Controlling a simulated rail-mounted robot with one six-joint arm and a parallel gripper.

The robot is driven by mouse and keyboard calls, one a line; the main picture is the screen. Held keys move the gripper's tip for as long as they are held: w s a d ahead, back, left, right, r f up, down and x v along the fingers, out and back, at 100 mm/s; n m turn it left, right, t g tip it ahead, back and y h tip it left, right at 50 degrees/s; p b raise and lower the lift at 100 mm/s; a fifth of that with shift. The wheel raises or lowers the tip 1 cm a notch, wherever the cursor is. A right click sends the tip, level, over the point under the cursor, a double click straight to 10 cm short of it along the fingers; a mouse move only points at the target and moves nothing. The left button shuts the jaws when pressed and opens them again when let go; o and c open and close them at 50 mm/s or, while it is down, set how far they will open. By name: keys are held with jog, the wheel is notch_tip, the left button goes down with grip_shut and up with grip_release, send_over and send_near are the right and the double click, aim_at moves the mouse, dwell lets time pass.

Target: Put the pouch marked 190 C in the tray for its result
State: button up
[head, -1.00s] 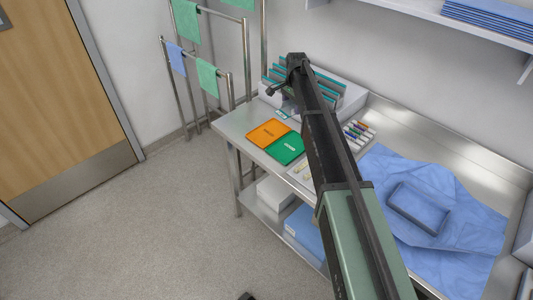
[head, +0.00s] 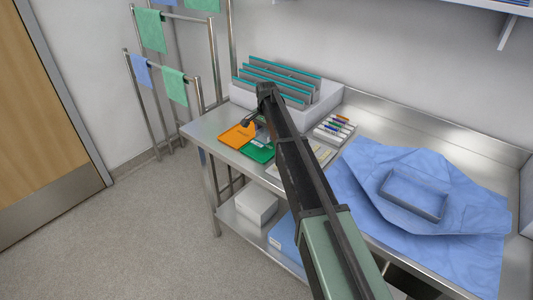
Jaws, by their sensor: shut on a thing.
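My gripper (head: 249,123) is at the end of my dark arm, low over the back of two flat trays on the steel bench. It is shut on a small pale thing, probably a pouch (head: 262,131), mostly hidden by my arm; no marking on it can be read. The orange tray (head: 235,136) lies left and the green tray (head: 258,152) lies right of it, close together. Their labels are too small to read. I cannot tell whether the pale thing touches either tray.
A white rack (head: 325,100) with several grey, teal-edged pouches stands behind. A holder with coloured pens (head: 334,129) is right of my arm. A blue wrap (head: 390,165) with a rectangular frame (head: 412,197) covers the bench's right. Rails with cloths (head: 173,85) stand left.

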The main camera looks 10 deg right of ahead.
aim_at(267, 146)
notch_tip(267, 146, down, 5)
jog(key=b, duration=0.4)
jog(key=shift+r, duration=0.55)
jog(key=shift+f, duration=0.25)
jog(key=o, duration=0.9)
jog(key=shift+o, duration=0.2)
jog(key=shift+r, duration=0.1)
